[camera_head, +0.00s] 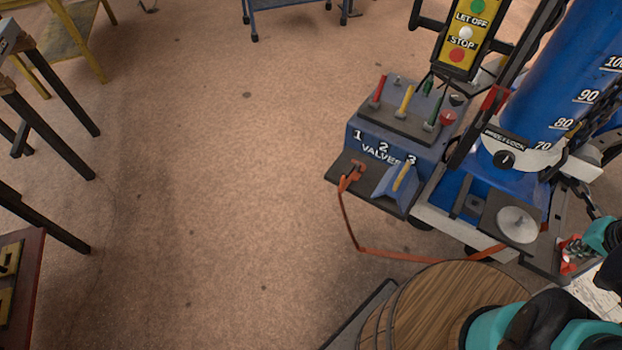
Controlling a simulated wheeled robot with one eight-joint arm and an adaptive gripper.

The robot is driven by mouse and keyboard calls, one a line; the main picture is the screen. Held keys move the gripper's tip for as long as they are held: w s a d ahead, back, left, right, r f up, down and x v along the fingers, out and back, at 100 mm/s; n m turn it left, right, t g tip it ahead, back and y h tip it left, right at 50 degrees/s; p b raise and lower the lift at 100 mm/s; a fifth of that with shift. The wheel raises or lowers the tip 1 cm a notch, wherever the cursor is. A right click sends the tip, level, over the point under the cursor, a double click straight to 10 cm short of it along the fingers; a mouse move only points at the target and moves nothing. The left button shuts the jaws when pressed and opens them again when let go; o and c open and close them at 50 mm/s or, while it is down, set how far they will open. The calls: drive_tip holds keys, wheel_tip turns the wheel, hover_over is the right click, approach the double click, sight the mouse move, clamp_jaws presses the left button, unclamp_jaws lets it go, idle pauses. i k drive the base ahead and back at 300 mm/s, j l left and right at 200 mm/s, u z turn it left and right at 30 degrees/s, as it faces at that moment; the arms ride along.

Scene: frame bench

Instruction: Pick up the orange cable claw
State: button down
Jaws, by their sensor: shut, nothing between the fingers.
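The orange cable claw (350,177) lies on the dark ledge at the front left of the blue valve box. Its orange cable hangs from the ledge, bends near the floor and runs right, behind the wooden barrel top. My gripper (573,248) is at the far right, beside the base of the blue cylinder and well to the right of the claw. It looks small and cluttered there, shut, with nothing seen held in it.
The blue valve box (352,138) carries red, yellow and green levers. A blue wedge (397,188) stands right of the claw. A round wooden barrel top (440,300) is in front, and a tall blue cylinder (545,75) at right. Open floor (230,180) lies left.

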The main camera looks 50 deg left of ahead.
sight(349, 174)
drive_tip(key=u, duration=1.7)
drive_tip(key=z, duration=3.35)
drive_tip(key=u, duration=3.35)
